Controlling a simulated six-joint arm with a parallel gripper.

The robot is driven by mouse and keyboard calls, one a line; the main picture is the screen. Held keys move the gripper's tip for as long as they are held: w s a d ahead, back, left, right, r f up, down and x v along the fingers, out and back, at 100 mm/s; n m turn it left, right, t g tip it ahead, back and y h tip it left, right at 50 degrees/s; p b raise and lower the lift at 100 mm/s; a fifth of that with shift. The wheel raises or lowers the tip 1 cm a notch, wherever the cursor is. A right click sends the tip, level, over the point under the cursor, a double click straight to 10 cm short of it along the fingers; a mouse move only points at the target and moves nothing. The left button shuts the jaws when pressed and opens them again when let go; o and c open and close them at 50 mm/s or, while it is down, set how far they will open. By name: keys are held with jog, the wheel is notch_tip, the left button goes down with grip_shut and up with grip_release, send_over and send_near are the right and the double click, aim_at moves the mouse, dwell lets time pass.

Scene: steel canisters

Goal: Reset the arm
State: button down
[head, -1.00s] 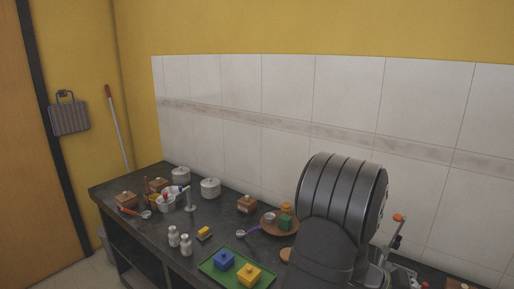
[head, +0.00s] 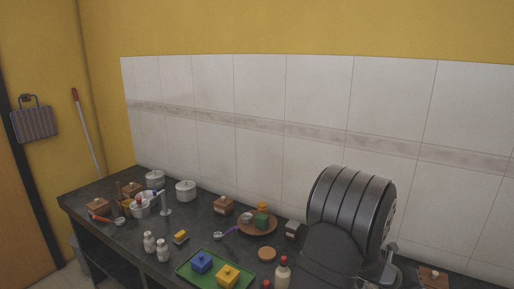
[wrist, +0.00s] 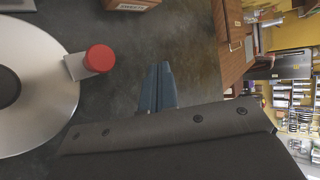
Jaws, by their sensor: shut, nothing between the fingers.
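My gripper (wrist: 159,72) shows in the wrist view as two blue fingers pressed together, empty, above the dark worktop. A large silver disc (wrist: 45,95) with a black centre lies left of the fingers. A red cap (wrist: 99,58) on a pale block sits at its edge, apart from the fingers. In the head view my dark ribbed arm fills the lower right and the fingers do not show there. Two pale lidded canisters (head: 186,191) (head: 154,179) stand at the back left of the worktop.
A green tray (head: 205,281) holds a blue and a yellow lidded box. A brown plate (head: 262,232) bears small items. A bottle (head: 282,274) and a dark box (head: 292,229) stand close left of my arm. A wooden box (wrist: 130,4) is at the wrist view's top.

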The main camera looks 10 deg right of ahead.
jog(key=shift+s+d+f+y, duration=0.25)
jog(key=shift+s+d+y, duration=0.1)
jog(key=shift+s+y, duration=0.05)
jog(key=c, duration=2.1)
grip_release()
